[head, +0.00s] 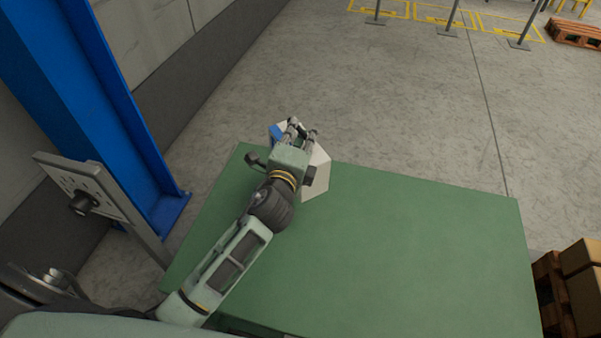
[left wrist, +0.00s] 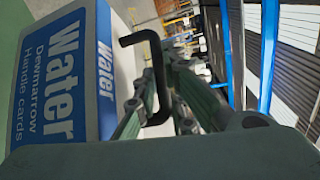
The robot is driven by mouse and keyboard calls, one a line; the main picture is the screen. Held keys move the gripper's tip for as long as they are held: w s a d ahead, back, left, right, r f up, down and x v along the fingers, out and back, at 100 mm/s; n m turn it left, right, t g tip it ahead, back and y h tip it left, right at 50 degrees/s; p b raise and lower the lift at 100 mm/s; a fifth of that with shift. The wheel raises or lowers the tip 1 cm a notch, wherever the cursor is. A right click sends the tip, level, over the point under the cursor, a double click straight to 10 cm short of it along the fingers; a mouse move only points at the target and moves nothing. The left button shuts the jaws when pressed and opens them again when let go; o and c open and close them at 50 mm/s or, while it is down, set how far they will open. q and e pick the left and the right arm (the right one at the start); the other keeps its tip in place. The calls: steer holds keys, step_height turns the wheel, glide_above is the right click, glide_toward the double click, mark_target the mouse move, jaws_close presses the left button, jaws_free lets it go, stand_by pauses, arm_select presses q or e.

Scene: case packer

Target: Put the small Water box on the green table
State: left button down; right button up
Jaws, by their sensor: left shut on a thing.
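The small Water box (head: 317,175) is white and blue and shows at the far left part of the green table (head: 420,250), partly hidden by my left gripper. My left gripper (head: 300,130) is shut on the box. In the left wrist view the Water box (left wrist: 55,75) fills the left side, with large "Water" lettering on its blue face, and the left gripper's fingers (left wrist: 165,95) are beside it. I cannot tell whether the box touches the table top or is held above it. My right gripper is not in view.
The table top is bare to the right and in front of the arm. A blue post (head: 105,110) and a grey bracket (head: 100,200) stand left of the table. Cardboard boxes (head: 583,285) on a pallet stand at the lower right. Open floor lies beyond the table.

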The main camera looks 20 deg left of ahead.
arm_select(q)
steer(key=a, duration=0.1)
steer(key=a+f, duration=0.2)
steer(key=shift+w+a, duration=0.3)
steer(key=shift+a, duration=0.05)
steer(key=w+a+f+b, duration=0.1)
steer(key=a+f+b, duration=0.1)
steer(key=a+f, duration=0.5)
steer(key=shift+w+a+f, duration=0.25)
steer(key=shift+a+f, duration=0.05)
steer(key=shift+f, duration=0.6)
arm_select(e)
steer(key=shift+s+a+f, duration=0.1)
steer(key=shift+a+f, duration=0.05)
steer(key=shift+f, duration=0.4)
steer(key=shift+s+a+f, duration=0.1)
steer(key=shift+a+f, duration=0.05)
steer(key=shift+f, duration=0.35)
arm_select(q)
steer(key=shift+f+b, duration=0.15)
steer(key=shift+b, duration=0.15)
steer(key=c, duration=1.8)
jaws_free()
steer(key=shift+s, duration=0.1)
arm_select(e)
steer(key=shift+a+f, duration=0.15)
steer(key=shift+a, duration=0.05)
